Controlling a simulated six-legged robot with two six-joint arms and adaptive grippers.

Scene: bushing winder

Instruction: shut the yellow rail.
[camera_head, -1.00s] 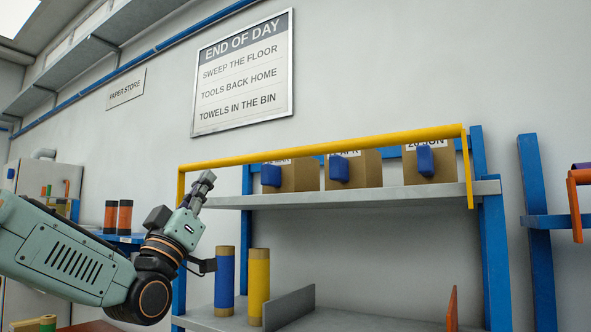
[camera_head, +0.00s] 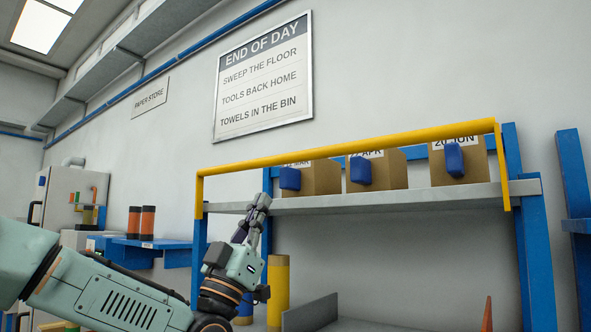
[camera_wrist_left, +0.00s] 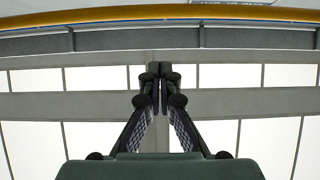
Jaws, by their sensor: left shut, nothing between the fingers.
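The yellow rail (camera_head: 350,147) runs across the front of the upper shelf (camera_head: 400,198), above the shelf's edge. Its short end arms hang down at both ends. My left gripper (camera_head: 261,201) is shut and empty, pointing up, just below the rail and left of its middle in the head view. In the left wrist view the closed fingers (camera_wrist_left: 160,72) show at the centre. The yellow rail (camera_wrist_left: 160,14) crosses the top of that view, and a gap shows between it and the fingertips. My right gripper is not in view.
Several cartons with blue clips, one of them a carton (camera_head: 320,178), stand on the upper shelf behind the rail. Blue uprights (camera_head: 535,240) flank the shelf.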

